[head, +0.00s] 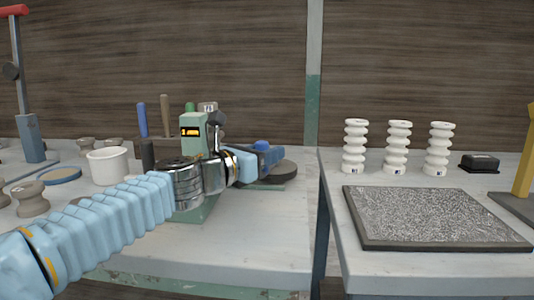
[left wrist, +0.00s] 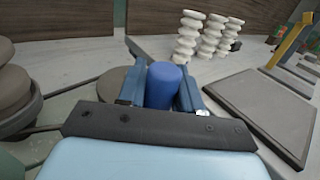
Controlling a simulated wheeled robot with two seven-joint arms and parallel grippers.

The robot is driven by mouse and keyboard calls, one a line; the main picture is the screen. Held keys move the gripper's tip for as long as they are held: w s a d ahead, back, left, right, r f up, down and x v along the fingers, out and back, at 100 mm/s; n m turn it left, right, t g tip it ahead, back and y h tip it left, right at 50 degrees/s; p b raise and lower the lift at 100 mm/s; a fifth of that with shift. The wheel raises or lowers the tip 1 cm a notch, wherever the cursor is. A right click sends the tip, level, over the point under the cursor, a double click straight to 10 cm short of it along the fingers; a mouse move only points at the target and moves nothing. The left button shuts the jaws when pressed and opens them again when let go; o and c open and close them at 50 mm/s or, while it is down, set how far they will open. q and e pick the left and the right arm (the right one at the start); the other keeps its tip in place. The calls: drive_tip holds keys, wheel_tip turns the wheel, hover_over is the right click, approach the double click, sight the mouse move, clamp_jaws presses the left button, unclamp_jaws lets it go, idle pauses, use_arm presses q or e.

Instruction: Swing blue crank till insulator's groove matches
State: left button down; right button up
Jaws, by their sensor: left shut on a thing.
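A blue crank knob (left wrist: 163,86) stands upright between the two fingers of my left gripper (left wrist: 160,82) in the left wrist view. The fingers are closed on its sides. In the head view the top of the blue knob (head: 262,145) shows just above my left gripper (head: 267,155). Three white ribbed insulators (head: 396,148) stand upright on the right table. A pale green box with a small lit display (head: 192,131) stands behind my left wrist. No insulator is visible on the apparatus, whose middle my arm hides. My right gripper is out of view.
A dark speckled mat (head: 430,218) lies on the right table, with a small black box (head: 479,162) behind it. A white cup (head: 108,166) and upright tools (head: 142,119) are at the left. The left table's front right is clear.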

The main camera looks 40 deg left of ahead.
use_arm(q)
drive_tip(key=shift+f, duration=0.2)
drive_tip(key=c, duration=0.8)
unclamp_jaws()
drive_tip(key=shift+s+r, duration=0.1)
drive_tip(key=shift+c, duration=0.2)
drive_tip(key=s, duration=0.4)
drive_tip(key=s+p, duration=0.1)
drive_tip(key=s, duration=0.4)
drive_tip(key=s+p, duration=0.1)
drive_tip(key=s, duration=0.3)
drive_tip(key=shift+s+a, duration=0.4)
